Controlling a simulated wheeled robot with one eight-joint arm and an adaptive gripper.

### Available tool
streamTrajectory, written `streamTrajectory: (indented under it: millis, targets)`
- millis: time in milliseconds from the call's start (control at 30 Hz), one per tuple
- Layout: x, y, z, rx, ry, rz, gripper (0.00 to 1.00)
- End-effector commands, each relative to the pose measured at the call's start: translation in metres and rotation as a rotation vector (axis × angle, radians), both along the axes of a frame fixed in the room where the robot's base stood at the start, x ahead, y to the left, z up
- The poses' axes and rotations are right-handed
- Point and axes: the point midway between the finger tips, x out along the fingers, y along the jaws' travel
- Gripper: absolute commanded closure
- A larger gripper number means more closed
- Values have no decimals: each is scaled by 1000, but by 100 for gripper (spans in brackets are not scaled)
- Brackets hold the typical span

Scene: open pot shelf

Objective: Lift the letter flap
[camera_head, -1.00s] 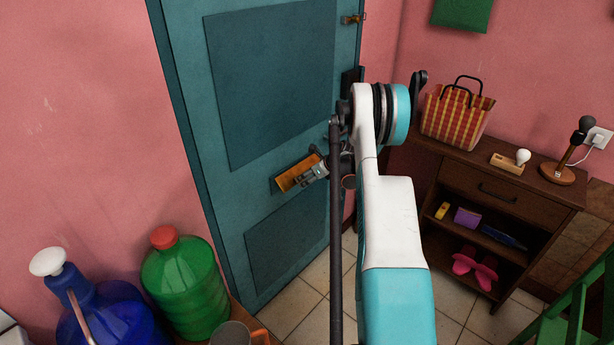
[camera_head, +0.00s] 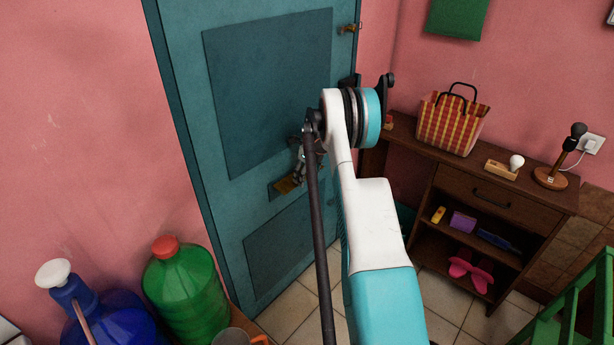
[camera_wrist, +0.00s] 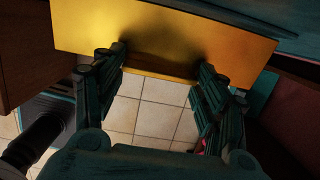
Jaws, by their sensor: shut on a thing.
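In the wrist view the flap (camera_wrist: 165,35) is a broad yellow plate across the top, tilted. My gripper (camera_head: 294,180) is at the flap, partly hidden behind my arm in the head view. In the wrist view my gripper (camera_wrist: 163,58) has its two dark fingers some way apart, their tips against the flap. It is shut on the flap. The exact contact at the fingertips is in shadow.
A dark wooden shelf (camera_head: 500,200) with a striped bag (camera_head: 452,122) stands right of the door. A green bottle (camera_head: 185,290) and a blue bottle (camera_head: 105,318) stand at the lower left. A green frame (camera_head: 575,305) is at the lower right. Tiled floor shows between.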

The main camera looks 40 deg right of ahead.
Motion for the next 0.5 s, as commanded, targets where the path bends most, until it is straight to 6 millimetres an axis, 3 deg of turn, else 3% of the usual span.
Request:
streamTrajectory:
  millis: [367, 400, 500]
  targets:
    - [0, 1, -1, 0, 4, 1, 77]
    - [0, 1, -1, 0, 4, 1, 29]
    - [0, 1, 0, 0, 4, 1, 13]
